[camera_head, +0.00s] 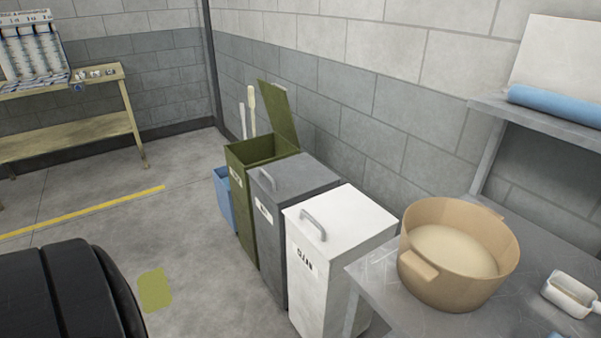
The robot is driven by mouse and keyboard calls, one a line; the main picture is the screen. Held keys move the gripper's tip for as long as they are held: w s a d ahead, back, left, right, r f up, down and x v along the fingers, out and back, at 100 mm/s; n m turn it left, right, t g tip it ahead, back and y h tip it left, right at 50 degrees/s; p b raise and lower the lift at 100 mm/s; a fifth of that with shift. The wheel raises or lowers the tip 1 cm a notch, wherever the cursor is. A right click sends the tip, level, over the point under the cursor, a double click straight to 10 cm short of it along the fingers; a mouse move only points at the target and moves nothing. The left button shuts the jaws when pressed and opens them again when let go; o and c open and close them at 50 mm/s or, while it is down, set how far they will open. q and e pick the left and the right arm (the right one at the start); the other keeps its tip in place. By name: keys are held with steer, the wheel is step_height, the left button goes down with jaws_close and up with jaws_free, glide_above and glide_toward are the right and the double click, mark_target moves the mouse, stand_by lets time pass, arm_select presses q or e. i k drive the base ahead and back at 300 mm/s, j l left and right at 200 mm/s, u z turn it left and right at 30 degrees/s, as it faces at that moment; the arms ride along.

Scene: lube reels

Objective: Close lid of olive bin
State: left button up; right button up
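The olive bin (241,200) stands against the block wall, the farthest of three bins in a row. Its lid (279,114) is open, raised and tilted up on the wall side. The opening at the top is partly visible and looks dark inside; I cannot see the bottom. Neither of my grippers shows in the head view.
A grey bin (268,238) and a white bin (305,270), both lidded, stand beside the olive bin. A metal table (372,283) holds a tan tub (440,285). Dark tyres (50,295) stand lower left.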

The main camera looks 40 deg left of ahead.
mark_target(274, 96)
steer(key=l+u, duration=0.2)
steer(key=u, duration=0.2)
steer(key=i+l+u, duration=0.1)
steer(key=l+u, duration=0.15)
steer(key=u, duration=0.15)
